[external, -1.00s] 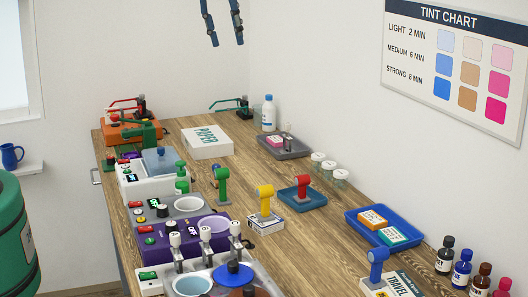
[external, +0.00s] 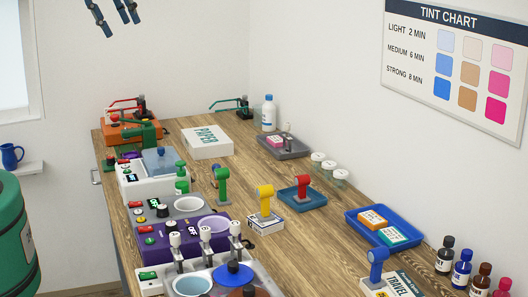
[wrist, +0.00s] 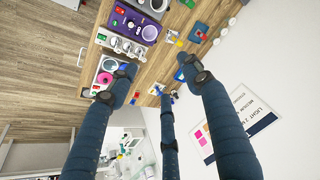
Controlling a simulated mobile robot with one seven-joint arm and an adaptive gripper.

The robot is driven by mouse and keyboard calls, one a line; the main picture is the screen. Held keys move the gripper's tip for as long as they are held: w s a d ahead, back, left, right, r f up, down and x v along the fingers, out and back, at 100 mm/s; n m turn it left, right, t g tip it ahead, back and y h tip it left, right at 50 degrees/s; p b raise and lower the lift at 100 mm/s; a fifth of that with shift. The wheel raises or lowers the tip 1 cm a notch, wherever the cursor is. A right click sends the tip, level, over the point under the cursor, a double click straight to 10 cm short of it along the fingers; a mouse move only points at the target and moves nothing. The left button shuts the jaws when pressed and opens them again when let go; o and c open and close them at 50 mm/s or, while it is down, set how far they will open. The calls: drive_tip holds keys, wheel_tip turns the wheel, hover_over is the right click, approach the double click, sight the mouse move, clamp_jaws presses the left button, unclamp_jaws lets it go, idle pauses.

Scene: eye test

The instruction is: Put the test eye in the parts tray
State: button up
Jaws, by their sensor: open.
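No thing is clearly marked as the test eye or the parts tray. Hammer-shaped pieces stand on the bench in the external view: a green one (external: 222,184) on the wood, a yellow one (external: 265,197) on a white box, a red one (external: 302,186) in a small teal tray (external: 316,205), and a blue one (external: 377,262) on a travel box. A larger blue tray (external: 354,221) holds orange and teal boxes. A grey tray (external: 298,152) holds a pink box and a dark item. My gripper (external: 118,22) is open and empty, high above the bench's far left; its spread fingers fill the wrist view (wrist: 162,82).
Machines with buttons line the bench's left side, including a purple one (external: 180,240). Bare wood (external: 255,165) lies mid-bench.

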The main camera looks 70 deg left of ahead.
drive_tip(key=s+f+n+t, duration=0.1)
drive_tip(key=s+f+n, duration=0.2)
drive_tip(key=s, duration=0.9)
drive_tip(key=shift+d+f, duration=0.4)
drive_tip(key=shift+f, duration=0.05)
wheel_tip(320, 180, down, 12)
drive_tip(key=b, duration=1.2)
